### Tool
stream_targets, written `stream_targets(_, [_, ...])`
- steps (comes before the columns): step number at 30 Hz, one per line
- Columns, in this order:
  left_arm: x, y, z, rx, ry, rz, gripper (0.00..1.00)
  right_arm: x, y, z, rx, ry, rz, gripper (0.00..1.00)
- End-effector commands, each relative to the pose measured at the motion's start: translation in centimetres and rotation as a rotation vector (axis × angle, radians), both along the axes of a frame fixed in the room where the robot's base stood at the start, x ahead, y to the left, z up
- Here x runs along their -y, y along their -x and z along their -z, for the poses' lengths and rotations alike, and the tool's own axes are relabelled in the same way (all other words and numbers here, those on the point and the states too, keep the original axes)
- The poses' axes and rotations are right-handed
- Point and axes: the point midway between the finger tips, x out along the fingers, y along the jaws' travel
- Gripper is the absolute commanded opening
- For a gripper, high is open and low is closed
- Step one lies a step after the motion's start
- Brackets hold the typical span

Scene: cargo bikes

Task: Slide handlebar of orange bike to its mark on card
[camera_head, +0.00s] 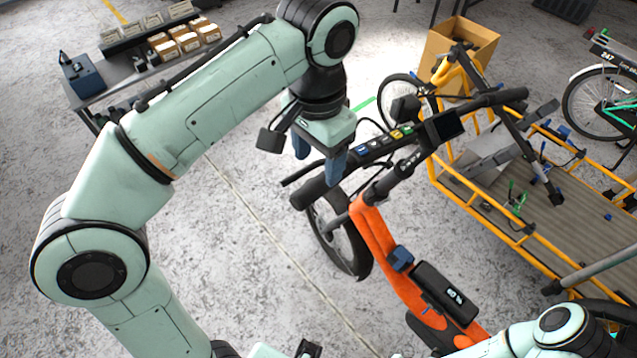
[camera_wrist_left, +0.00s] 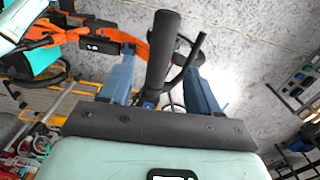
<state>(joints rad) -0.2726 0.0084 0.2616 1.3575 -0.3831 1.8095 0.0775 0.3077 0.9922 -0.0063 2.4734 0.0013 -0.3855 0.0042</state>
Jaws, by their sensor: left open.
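The orange bike (camera_head: 378,238) stands upright in the middle of the head view. Its black handlebar (camera_head: 310,192) runs from lower left to upper right, with a dark display (camera_head: 446,126) near its middle. A strip with small coloured tiles (camera_head: 396,134) lies along the bar; I cannot tell whether it is the card. My left gripper (camera_head: 318,160) is open, its blue fingers pointing down at the handlebar's left end. In the left wrist view the black grip (camera_wrist_left: 163,45) shows between the spread fingers of my gripper (camera_wrist_left: 159,66); I cannot tell whether they touch it.
A yellow cargo bike (camera_head: 520,235) with a flat bed stands to the right, close to the handlebar's far end. A cardboard box (camera_head: 455,50) is behind it. A workbench (camera_head: 110,85) with small boxes is at the back left. My right arm shows at lower right.

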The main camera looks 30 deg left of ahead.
Motion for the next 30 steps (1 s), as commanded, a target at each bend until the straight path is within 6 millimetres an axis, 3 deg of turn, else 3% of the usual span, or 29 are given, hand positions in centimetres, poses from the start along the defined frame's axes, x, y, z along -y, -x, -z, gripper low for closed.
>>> stream_targets(1, [0.0,0.1,1.6,-0.005,-0.002,0.000,0.62,0.0,0.5,0.9,-0.005,0.000,-0.001,0.00])
stream_targets(3, [0.0,0.1,2.8,-0.004,-0.001,0.000,0.62,0.0,0.7,1.3,-0.008,0.000,0.000,0.00])
stream_targets(9, [0.0,0.0,5.4,-0.001,0.000,0.000,0.62,0.0,1.1,2.2,-0.012,0.000,-0.001,0.00])
stream_targets(22, [0.0,0.0,6.2,0.001,0.001,0.000,0.62,0.0,1.2,2.3,-0.012,0.000,0.000,0.00])
stream_targets(23, [0.0,0.0,6.2,0.001,0.001,0.000,0.55,0.0,1.2,2.3,-0.012,0.000,0.000,0.00])
stream_targets(28, [0.0,0.0,6.2,0.001,0.000,0.000,0.00,0.0,1.2,2.3,-0.012,0.000,0.000,0.00])
stream_targets(30, [0.0,0.0,6.2,0.001,0.000,0.000,0.00,0.0,1.2,2.3,-0.012,0.000,0.000,0.00])
